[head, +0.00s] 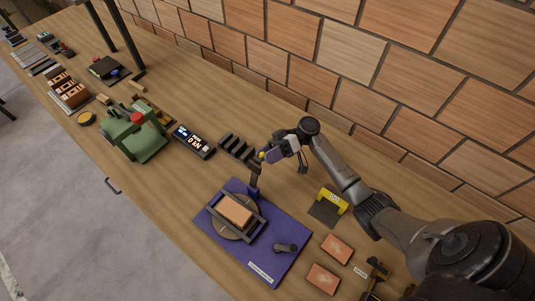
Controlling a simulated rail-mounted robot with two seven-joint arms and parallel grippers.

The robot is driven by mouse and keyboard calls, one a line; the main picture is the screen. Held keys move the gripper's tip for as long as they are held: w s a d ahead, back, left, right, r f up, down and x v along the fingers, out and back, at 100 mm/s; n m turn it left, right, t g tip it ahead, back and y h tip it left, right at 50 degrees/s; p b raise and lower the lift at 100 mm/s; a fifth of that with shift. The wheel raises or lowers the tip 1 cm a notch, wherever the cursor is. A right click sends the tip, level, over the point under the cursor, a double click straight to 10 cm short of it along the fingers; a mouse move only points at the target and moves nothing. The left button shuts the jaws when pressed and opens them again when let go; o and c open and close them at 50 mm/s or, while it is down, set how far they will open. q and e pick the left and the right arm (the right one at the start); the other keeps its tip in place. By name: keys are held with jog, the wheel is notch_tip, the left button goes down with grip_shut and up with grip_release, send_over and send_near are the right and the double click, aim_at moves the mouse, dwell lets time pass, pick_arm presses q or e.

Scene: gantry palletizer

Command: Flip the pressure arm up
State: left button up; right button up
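A purple base plate (283,257) lies on the bench at lower centre. It carries a round disc with an orange-brown block (235,211) in a dark frame. A dark post (254,184) rises at the back of the plate. At its top is a small purple piece with a yellow tip, which looks like the pressure arm (270,156), pointing up. My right gripper (283,149) comes in from the right and is right at this piece. It is too small to tell whether its fingers are closed on it. My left gripper is not in view.
A black slotted rack (237,147), a digital display (193,141) and a green press (140,135) stand to the left. A brick-patterned wall (295,72) runs behind the bench.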

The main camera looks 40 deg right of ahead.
jog(key=s+d+b, duration=0.1)
jog(key=d+b, duration=0.2)
jog(key=d, duration=1)
jog(key=shift+s+d+f, duration=0.3)
jog(key=shift+s+d, duration=0.05)
jog(key=shift+s, duration=0.05)
